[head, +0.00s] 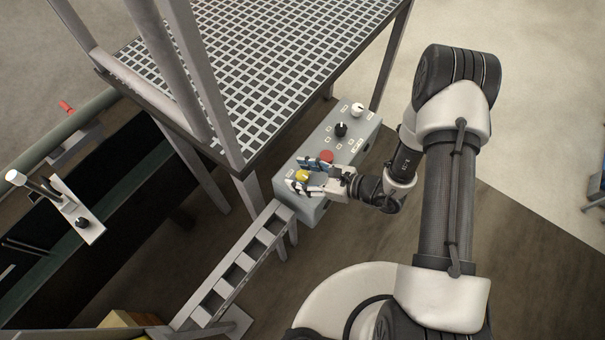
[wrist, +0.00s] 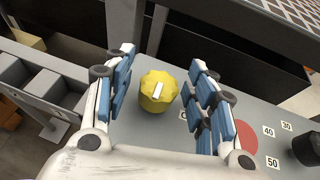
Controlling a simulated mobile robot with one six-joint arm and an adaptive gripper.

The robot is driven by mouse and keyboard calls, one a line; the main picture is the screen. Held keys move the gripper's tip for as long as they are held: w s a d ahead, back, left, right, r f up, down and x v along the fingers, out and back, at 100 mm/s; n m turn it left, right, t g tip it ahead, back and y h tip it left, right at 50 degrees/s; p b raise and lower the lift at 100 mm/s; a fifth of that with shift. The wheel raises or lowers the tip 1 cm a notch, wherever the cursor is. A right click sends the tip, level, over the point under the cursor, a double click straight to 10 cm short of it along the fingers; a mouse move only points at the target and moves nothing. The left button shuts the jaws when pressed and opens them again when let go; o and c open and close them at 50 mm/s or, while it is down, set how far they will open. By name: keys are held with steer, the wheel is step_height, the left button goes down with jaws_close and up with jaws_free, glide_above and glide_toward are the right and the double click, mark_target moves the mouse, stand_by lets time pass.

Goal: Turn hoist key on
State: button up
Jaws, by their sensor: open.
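A yellow knob (head: 302,175) sits at the near left end of a grey control box. In the wrist view the yellow knob (wrist: 158,91) has a scalloped edge and a white pointer bar, tilted slightly right of upright in the picture. It appears to be the hoist key, though no readable label shows beside it. My gripper (head: 312,175) is over this end of the box. In the wrist view its blue-padded fingers (wrist: 162,95) are open, one on each side of the knob, with gaps between pads and knob.
The grey box (head: 325,140) also carries a red button (head: 326,156), a black knob (head: 341,129) and a white knob (head: 358,109). A grating platform (head: 270,60) with posts stands behind.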

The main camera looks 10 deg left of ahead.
steer(key=c, duration=1.1)
steer(key=shift+o, duration=0.2)
steer(key=shift+n+g, duration=0.3)
steer(key=shift+g, duration=0.1)
steer(key=n+g+b, duration=0.1)
steer(key=n+g, duration=0.1)
steer(key=n+g+b, duration=0.1)
steer(key=g, duration=0.1)
steer(key=shift+w+f+n, duration=0.1)
steer(key=shift+f+n, duration=0.1)
steer(key=shift+n, duration=0.2)
steer(key=n+g+h+b, duration=0.2)
steer(key=n+g+b, duration=0.1)
steer(key=n+g, duration=0.1)
steer(key=shift+n+g, duration=0.3)
steer(key=shift+g, duration=0.2)
steer(key=n+g+h+b, duration=0.4)
steer(key=n, duration=0.1)
steer(key=shift+h, duration=0.3)
steer(key=shift+r+n+g+h+b, duration=0.1)
steer(key=shift+n+g+h+b, duration=1.15)
steer(key=shift+n+h, duration=0.65)
